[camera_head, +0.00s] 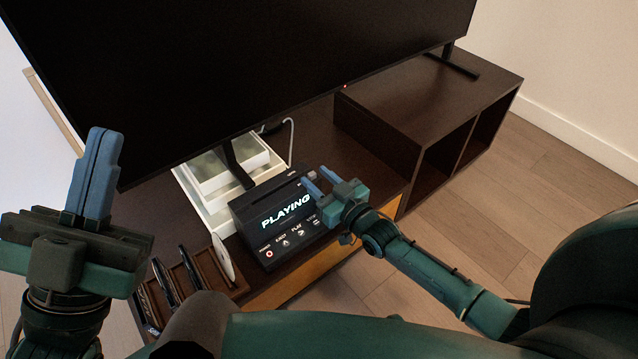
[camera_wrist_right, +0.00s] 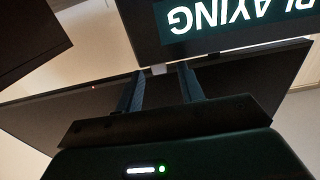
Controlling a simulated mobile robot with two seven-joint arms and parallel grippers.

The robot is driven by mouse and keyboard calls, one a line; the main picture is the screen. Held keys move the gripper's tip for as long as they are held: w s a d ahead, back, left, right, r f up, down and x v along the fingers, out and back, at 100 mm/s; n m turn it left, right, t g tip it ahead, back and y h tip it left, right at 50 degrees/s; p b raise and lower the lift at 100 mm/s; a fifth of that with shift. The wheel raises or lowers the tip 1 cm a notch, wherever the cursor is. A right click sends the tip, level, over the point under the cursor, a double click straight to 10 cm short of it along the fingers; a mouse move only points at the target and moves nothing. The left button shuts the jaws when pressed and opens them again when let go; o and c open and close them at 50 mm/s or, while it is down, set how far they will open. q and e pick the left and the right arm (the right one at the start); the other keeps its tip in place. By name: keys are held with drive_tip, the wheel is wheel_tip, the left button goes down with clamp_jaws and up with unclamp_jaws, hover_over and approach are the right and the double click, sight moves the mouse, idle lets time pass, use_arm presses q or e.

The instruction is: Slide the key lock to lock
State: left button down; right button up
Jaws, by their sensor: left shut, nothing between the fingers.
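A black player box (camera_head: 247,215) stands on the dark TV cabinet, its lit screen reading "PLAYING". It also shows upside down in the right wrist view (camera_wrist_right: 238,40). Small labelled controls sit along its lower front; I cannot make out which is the key lock. My right gripper (camera_head: 318,181) is at the box's right end, fingers apart. In the right wrist view its fingers (camera_wrist_right: 160,80) are spread, with a small pale piece (camera_wrist_right: 158,69) just beyond and between the tips; contact cannot be told. My left gripper (camera_head: 100,160) is shut and empty, pointing up at the left.
A large dark TV (camera_head: 250,60) overhangs the cabinet (camera_head: 430,105) behind the box. White stacked trays (camera_head: 205,200) stand left of the box. A brown rack (camera_head: 205,275) with upright discs or cases is at its front left. The wood floor (camera_head: 510,190) at right is clear.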

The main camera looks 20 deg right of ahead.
drive_tip(key=shift+w, duration=0.1)
drive_tip(key=shift+c, duration=0.2)
clamp_jaws()
idle(0.5)
